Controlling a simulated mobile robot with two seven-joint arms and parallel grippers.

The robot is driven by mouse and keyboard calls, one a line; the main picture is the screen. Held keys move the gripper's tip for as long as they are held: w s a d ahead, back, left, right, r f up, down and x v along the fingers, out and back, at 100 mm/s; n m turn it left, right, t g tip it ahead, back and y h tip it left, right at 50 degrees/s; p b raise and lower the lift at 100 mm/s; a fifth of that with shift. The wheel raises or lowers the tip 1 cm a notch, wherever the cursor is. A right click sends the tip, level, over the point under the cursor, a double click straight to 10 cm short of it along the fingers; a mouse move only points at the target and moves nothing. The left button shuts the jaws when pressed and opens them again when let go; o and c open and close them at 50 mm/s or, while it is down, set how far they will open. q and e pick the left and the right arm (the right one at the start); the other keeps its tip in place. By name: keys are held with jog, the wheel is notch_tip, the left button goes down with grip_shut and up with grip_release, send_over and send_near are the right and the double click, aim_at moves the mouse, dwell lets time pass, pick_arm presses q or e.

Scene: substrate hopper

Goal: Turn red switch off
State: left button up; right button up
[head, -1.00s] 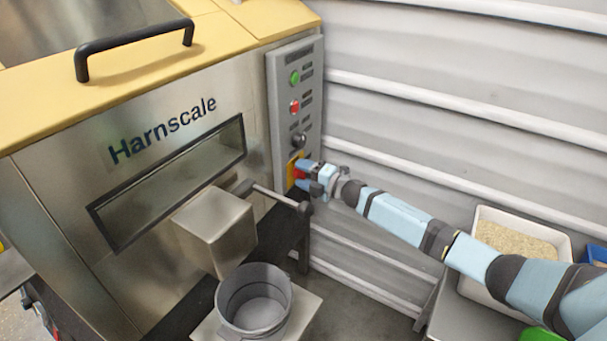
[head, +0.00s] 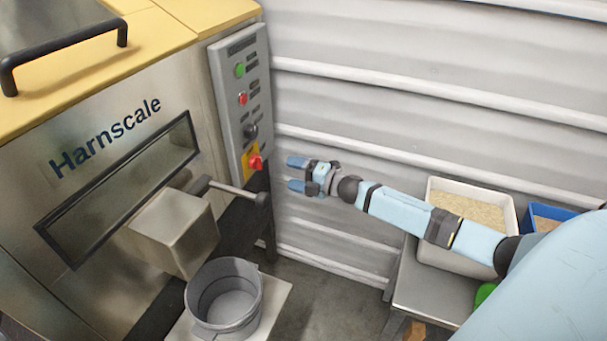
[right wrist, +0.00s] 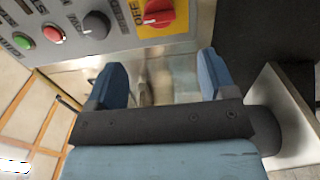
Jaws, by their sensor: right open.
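The red switch (head: 255,162) is a rotary knob on a yellow plate at the bottom of the grey control panel (head: 232,120). In the right wrist view the red knob (right wrist: 158,13) shows at the top, with a white mark on it and the word OFF beside it on the yellow plate. My right gripper (head: 294,174) is open and empty, a short way to the right of the switch and apart from it. Its two blue fingers (right wrist: 160,85) also show in the right wrist view, below the knob. My left gripper is out of view.
Above the switch are a black knob (head: 251,131), a red button (head: 243,99) and a green button (head: 240,71). A lever (head: 235,190) sticks out below the panel. A grey bucket (head: 224,298) stands beneath the hopper's spout (head: 172,232). Trays (head: 470,205) sit on a table at right.

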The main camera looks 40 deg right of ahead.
jog(key=v, duration=0.2)
jog(key=shift+s+d, duration=0.2)
jog(key=shift+s, duration=0.15)
